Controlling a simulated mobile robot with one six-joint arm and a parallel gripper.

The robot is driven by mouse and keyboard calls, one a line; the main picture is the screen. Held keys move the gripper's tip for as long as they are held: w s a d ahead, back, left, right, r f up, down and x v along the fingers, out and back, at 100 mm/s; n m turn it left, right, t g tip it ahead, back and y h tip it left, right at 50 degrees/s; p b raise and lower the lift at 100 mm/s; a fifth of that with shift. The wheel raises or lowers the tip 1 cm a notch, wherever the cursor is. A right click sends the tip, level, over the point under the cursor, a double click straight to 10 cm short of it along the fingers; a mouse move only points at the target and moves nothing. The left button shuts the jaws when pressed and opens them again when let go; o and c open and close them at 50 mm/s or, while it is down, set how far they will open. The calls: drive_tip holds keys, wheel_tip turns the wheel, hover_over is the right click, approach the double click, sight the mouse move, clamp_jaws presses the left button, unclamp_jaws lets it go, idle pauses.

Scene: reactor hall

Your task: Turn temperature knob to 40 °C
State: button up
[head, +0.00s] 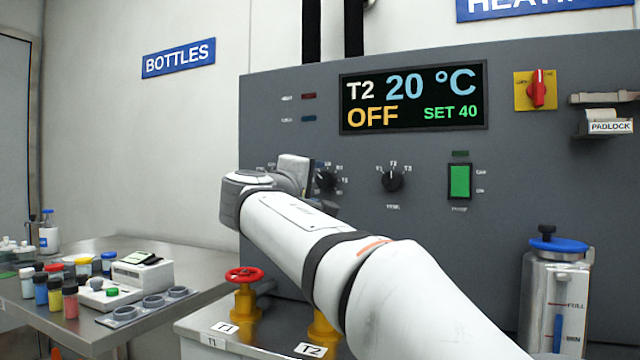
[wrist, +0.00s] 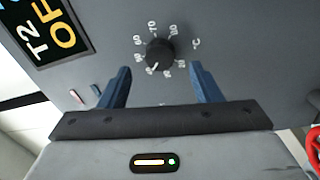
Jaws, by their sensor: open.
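The black temperature knob (wrist: 159,54) is on the grey panel, ringed by white numbers, with a °C mark beside it. A pale mark on it points to the lower left in the wrist view; the number it meets is too small to read surely. My gripper (wrist: 160,70) is open, its blue fingers either side of the knob with gaps to it. I cannot tell whether the tips reach past its face. In the head view the knob (head: 326,181) is partly hidden by my wrist. The display (head: 413,97) reads T2, 20 °C, OFF and SET 40.
A second black knob (head: 392,179), marked T1, T2, T3, is right of the temperature knob. A green switch (head: 459,181) and red-yellow rotary switch (head: 536,90) are farther right. A red valve wheel (head: 244,275) stands below my arm. A bench (head: 110,330) with bottles is left.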

drive_tip(key=v, duration=0.3)
drive_tip(key=shift+s, duration=0.15)
drive_tip(key=s+d+f+m+g+y+p, duration=0.15)
drive_tip(key=s+d+f+g+p, duration=0.3)
drive_tip(key=d+p, duration=0.45)
drive_tip(key=s+d+f+m+g+p, duration=0.3)
drive_tip(key=s+d+f+g+p, duration=0.15)
drive_tip(key=d+p, duration=0.45)
drive_tip(key=s+d+f+m+g+y+p, duration=0.1)
drive_tip(key=s+f+m+g+y+p, duration=0.1)
drive_tip(key=s, duration=0.7)
drive_tip(key=s+d+f+m+g+y+p, duration=0.2)
drive_tip(key=s+f+m+g+y+p, duration=0.1)
drive_tip(key=s+p, duration=0.6)
wheel_tip(320, 180, down, 3)
drive_tip(key=shift+s+d+r+m+g+p, duration=0.1)
drive_tip(key=shift+s+d+m+g+p, duration=0.3)
drive_tip(key=shift+m, duration=0.75)
